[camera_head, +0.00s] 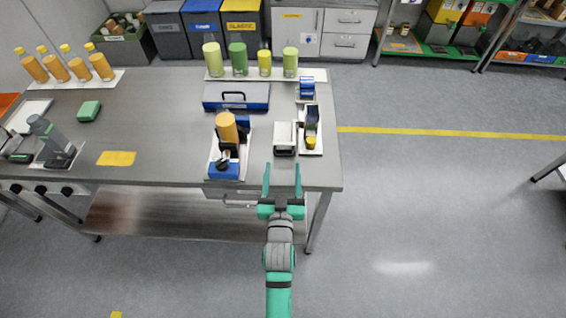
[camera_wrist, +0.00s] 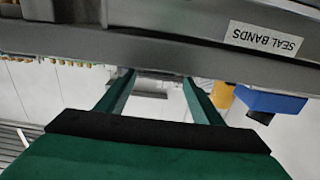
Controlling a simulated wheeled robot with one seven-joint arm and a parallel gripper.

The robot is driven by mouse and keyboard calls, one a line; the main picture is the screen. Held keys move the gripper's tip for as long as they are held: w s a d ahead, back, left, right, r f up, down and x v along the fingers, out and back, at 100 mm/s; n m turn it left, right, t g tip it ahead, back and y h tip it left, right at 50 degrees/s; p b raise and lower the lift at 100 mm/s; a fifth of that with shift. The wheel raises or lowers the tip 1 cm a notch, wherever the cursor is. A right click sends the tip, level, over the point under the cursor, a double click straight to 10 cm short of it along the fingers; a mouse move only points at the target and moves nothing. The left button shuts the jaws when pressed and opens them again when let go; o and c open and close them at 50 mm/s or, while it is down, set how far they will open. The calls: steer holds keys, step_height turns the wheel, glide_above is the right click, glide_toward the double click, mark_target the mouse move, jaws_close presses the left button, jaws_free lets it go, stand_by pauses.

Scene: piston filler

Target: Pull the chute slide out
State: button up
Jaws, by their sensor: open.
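My gripper (camera_head: 283,178) has two green fingers spread apart with nothing held between them. It is at the front edge of the workbench, just in front of a small white-topped box (camera_head: 284,135). A filler-like device (camera_head: 227,145) with an orange cylinder and blue base stands on a tray left of the fingers. In the wrist view my open gripper (camera_wrist: 157,85) is below a grey drawer front bearing an upside-down label "SEAL BANDS" (camera_wrist: 264,40). A small pale grey part (camera_wrist: 152,84) shows beyond the fingertips. I cannot tell which part is the chute slide.
The workbench (camera_head: 150,135) holds a blue-and-grey case (camera_head: 236,96), a tray with a dark device (camera_head: 311,125), and green containers (camera_head: 238,58) at the back. A drawer handle (camera_head: 238,205) hangs under the front edge. Floor to the right is clear.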

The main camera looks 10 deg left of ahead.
steer(key=s+d, duration=0.1)
steer(key=s, duration=0.6)
stand_by(0.5)
steer(key=s+d+m+g+h, duration=0.1)
steer(key=s+d, duration=0.3)
steer(key=s, duration=1)
steer(key=s+d+f+g+h, duration=0.1)
steer(key=s+d, duration=0.3)
steer(key=s, duration=1)
steer(key=shift+s+d+m+h, duration=0.2)
steer(key=shift+s+m+h, duration=0.1)
steer(key=shift+m+h, duration=0.1)
